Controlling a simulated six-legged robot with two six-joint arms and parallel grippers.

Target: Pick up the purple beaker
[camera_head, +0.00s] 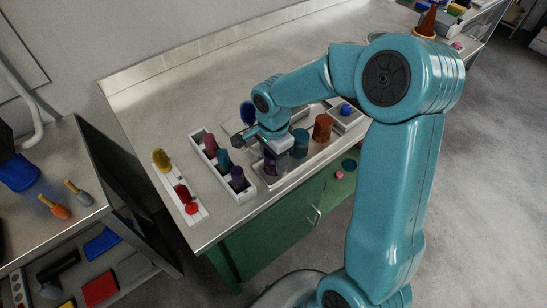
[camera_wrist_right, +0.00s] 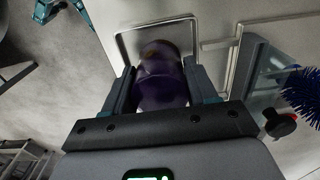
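The purple beaker (camera_head: 271,161) is dark and see-through and stands at the left end of a shallow metal tray (camera_head: 287,185), partly hidden by my right gripper. My right gripper (camera_head: 270,141) is at its upper part. In the right wrist view the beaker (camera_wrist_right: 161,78) lies between the two fingers of the right gripper (camera_wrist_right: 160,90) and nearly fills the space between them. I cannot tell whether both fingers press on it. My left gripper is in neither view.
A teal beaker (camera_head: 300,143) and a brown-red beaker (camera_head: 322,127) stand right of the purple one. A white rack (camera_head: 245,192) holds coloured cylinders on the left, and a white strip (camera_head: 199,213) lies beyond it. A blue brush (camera_wrist_right: 303,92) is close to the right gripper.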

